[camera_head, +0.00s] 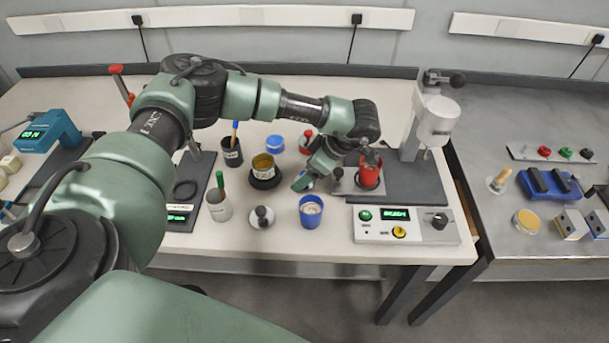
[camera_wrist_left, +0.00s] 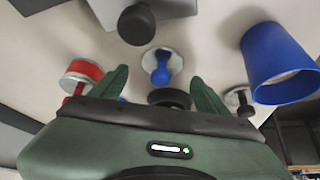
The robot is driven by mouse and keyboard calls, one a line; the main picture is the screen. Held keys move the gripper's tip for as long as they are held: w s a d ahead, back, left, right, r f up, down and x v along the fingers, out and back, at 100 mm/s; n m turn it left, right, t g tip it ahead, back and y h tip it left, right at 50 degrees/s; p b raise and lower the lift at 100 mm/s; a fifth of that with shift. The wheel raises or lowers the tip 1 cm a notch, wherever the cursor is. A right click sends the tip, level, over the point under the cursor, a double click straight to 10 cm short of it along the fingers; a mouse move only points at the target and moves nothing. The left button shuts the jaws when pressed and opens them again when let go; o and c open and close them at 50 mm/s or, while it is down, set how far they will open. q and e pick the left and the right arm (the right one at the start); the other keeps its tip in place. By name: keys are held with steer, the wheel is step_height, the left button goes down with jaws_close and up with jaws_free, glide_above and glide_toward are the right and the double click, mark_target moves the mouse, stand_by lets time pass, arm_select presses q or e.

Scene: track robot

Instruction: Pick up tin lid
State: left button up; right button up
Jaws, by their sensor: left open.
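A silver disc-shaped lid with a blue knob (camera_wrist_left: 161,64) lies on the bench, between and beyond the fingers in the left wrist view. In the head view the left gripper mostly hides it. Another silver lid with a black knob (camera_head: 262,217) lies nearer the front, and a round red-topped piece (camera_head: 307,140) stands behind. I cannot tell for sure which is the tin lid. An open tin with yellowish contents (camera_head: 264,162) stands on a black base. My left gripper (camera_head: 305,183) is open and empty; its fingers (camera_wrist_left: 162,88) also show in the wrist view. My right gripper is out of view.
A blue cup (camera_head: 311,212) stands close in front of the left gripper. A dark pot (camera_head: 232,155) and a pale pot (camera_head: 218,207) stand left.

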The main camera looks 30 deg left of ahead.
arm_select(q)
steer(key=shift+a+f, duration=0.35)
steer(key=shift+f, duration=0.05)
steer(key=shift+s+f, duration=0.1)
steer(key=shift+f, duration=0.1)
steer(key=c, duration=1.4)
steer(key=shift+c, duration=0.2)
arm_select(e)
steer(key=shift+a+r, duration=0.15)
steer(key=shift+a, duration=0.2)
arm_select(q)
steer(key=shift+r, duration=0.15)
